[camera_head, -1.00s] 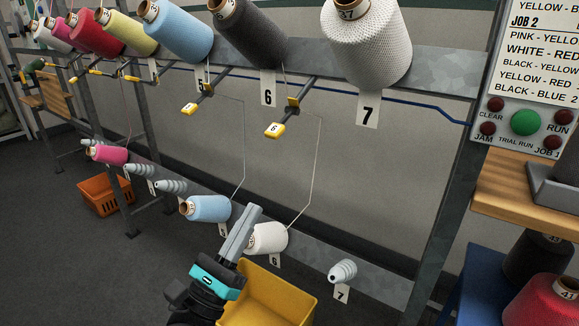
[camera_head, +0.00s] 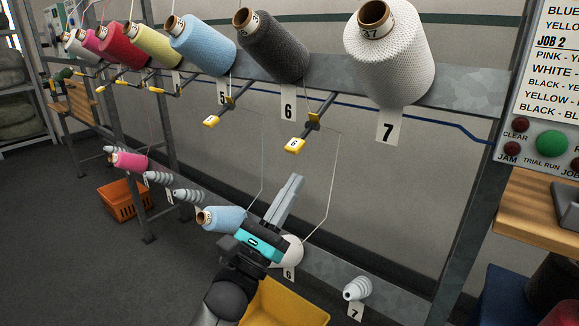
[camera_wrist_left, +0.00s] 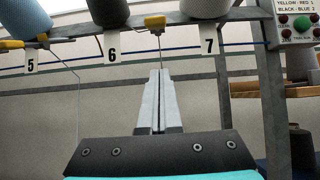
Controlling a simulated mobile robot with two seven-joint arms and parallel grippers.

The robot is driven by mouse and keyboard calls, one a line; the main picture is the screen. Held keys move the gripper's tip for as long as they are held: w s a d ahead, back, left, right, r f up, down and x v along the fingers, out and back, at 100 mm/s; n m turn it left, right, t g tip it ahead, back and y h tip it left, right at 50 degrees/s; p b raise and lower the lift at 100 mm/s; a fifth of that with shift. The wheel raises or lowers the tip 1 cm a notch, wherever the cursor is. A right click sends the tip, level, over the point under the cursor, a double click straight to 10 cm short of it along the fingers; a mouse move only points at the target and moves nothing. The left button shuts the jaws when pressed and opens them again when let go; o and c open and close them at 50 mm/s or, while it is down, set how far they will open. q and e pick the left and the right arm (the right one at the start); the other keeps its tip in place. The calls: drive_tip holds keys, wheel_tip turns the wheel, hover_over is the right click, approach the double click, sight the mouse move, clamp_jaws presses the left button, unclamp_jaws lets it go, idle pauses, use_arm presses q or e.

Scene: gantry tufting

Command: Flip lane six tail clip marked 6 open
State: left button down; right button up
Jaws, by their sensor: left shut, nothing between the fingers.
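The lane six tail clip (camera_head: 295,145) is a yellow tab marked 6 on a dark arm below the upper rail, right of the clip marked 5. In the left wrist view the yellow clip (camera_wrist_left: 155,22) shows straight above my fingertips, near the label 6. My left gripper (camera_head: 294,181) points up, its fingers together and empty, below the clip and apart from it. It also shows in the left wrist view (camera_wrist_left: 159,74). Behind its hand, a white cone (camera_head: 290,250) on the lower rail is partly hidden. My right gripper is not in view.
The clip marked 5 (camera_head: 211,121) is close on the left. A dark grey cone (camera_head: 275,45) sits above label 6 (camera_head: 288,103). Thin yarns run between the rails beside my gripper. A yellow bin (camera_head: 285,305) is below, and the button panel (camera_head: 545,130) is at right.

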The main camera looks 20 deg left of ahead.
sight(302, 138)
use_arm(q)
drive_tip(key=shift+s+a+r+p, duration=0.1)
drive_tip(key=shift+s+r+p, duration=0.1)
drive_tip(key=shift+r, duration=0.9)
drive_tip(key=shift+s+r+p, duration=0.1)
drive_tip(key=shift+r+p, duration=0.1)
drive_tip(key=shift+r, duration=0.9)
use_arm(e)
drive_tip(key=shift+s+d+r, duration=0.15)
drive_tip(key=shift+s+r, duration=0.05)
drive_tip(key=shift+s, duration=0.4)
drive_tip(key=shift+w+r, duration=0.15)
